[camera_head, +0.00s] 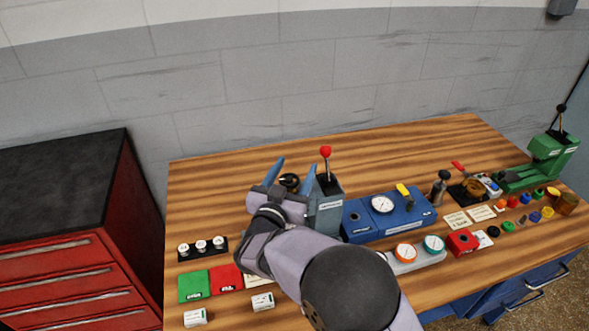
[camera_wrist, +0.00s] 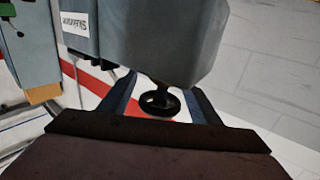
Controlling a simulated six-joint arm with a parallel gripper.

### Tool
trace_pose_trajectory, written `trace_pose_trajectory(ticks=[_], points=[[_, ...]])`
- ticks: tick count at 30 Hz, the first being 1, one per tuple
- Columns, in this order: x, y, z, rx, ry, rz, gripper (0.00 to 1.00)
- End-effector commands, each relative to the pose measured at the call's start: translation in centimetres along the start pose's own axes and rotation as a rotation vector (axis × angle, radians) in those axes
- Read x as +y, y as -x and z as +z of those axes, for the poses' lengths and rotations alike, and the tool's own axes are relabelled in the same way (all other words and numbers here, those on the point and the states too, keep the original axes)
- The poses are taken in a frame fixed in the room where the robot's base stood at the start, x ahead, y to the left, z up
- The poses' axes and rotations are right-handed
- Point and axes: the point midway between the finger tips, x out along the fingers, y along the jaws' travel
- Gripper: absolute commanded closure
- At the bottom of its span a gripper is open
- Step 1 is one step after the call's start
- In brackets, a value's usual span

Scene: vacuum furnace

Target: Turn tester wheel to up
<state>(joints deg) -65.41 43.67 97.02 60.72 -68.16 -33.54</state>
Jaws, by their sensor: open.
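The tester is a grey box (camera_head: 325,212) with a label and a red-knobbed lever (camera_head: 326,153) standing up from its top. A small black wheel (camera_head: 289,181) shows at its left side. In the wrist view the wheel (camera_wrist: 160,102) hangs on a short stem below the grey tester body (camera_wrist: 165,45), which fills the top of that view. My gripper (camera_head: 291,173) is open, its two blue fingers on either side of the wheel. In the wrist view the fingers stand left and right of the wheel with gaps showing. The wheel's markings cannot be read.
A blue gauge unit (camera_head: 410,219) stands right of the tester. Orange and teal dials (camera_head: 405,253) are in front of it. A black strip with white-topped pieces (camera_head: 203,247), a green mat (camera_head: 193,286) and a red mat (camera_head: 227,279) lie at left. The back left tabletop is clear.

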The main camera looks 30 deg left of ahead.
Motion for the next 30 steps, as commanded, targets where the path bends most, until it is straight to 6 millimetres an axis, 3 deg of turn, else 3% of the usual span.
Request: trace_pose_trajectory(ticks=[1, 6, 17, 30], points=[[0.0, 0.0, 0.0, 0.0, 0.0, 0.0, 0.43], [0.0, 0.0, 0.0, 0.0, 0.0, 0.0, 0.83], [0.1, 0.0, 0.0, 0.001, 0.0, 0.032, 0.84], [1.0, 0.2, 0.1, 0.0, -0.002, 0.295, 0.84]])
